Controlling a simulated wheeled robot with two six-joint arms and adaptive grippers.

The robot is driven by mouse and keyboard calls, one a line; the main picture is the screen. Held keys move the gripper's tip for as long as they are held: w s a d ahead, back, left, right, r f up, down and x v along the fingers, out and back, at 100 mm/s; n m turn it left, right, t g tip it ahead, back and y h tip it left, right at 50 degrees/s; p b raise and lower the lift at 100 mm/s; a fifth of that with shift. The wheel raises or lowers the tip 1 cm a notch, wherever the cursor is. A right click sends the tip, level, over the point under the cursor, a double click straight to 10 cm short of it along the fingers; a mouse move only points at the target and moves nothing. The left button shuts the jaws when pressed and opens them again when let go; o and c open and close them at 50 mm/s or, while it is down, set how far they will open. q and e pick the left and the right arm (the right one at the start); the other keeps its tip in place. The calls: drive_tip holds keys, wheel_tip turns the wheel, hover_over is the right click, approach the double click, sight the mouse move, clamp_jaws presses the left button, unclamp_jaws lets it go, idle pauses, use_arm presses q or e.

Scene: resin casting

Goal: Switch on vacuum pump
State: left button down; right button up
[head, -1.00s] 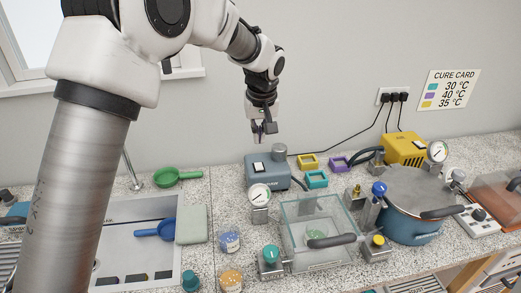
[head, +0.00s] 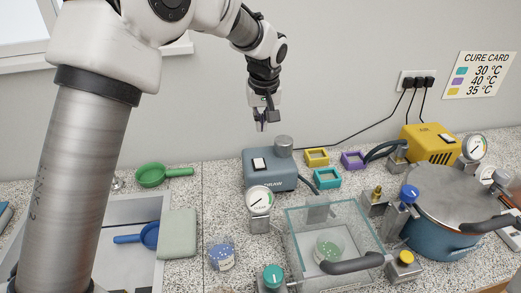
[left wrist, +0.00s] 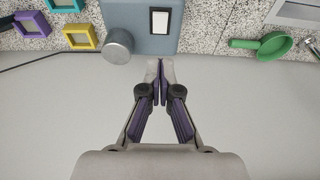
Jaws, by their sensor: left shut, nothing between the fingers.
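The vacuum pump is the blue-grey box (head: 271,176) marked "DRAW", standing at the back of the counter near the wall. Its white rocker switch (head: 259,163) sits on the top face; which way it is tipped I cannot tell. My left gripper (head: 262,127) is above the pump, shut and empty, apart from it. In the left wrist view the shut fingertips (left wrist: 160,68) lie beside the pump's edge, with the switch (left wrist: 159,21) beyond them and the round grey cap (left wrist: 118,45) to their left. My right gripper is not in view.
A glass chamber (head: 296,238) with a dial gauge (head: 260,198) stands in front of the pump. Yellow (head: 317,157), teal (head: 327,178) and purple (head: 353,160) frames lie to its right. A blue pressure pot (head: 430,235) stands further right. A green scoop (head: 150,176) lies left.

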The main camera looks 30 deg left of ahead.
sight(260, 166)
use_arm(q)
drive_tip(key=p+x, duration=0.1)
drive_tip(key=x, duration=0.3)
drive_tip(key=p+x, duration=0.1)
drive_tip(key=x, duration=0.3)
drive_tip(key=s+p+x, duration=0.1)
drive_tip(key=x, duration=0.4)
drive_tip(key=shift+d+f, duration=0.25)
drive_tip(key=shift+d, duration=0.05)
drive_tip(key=shift+f, duration=0.2)
drive_tip(key=shift+s+d+f+b, duration=0.1)
drive_tip(key=shift+f+b, duration=0.5)
drive_tip(key=shift+f, duration=0.15)
drive_tip(key=shift+r+p, duration=0.35)
drive_tip(key=shift+w+a+r+p, duration=0.4)
drive_tip(key=shift+w+p, duration=0.05)
drive_tip(key=shift+w, duration=0.1)
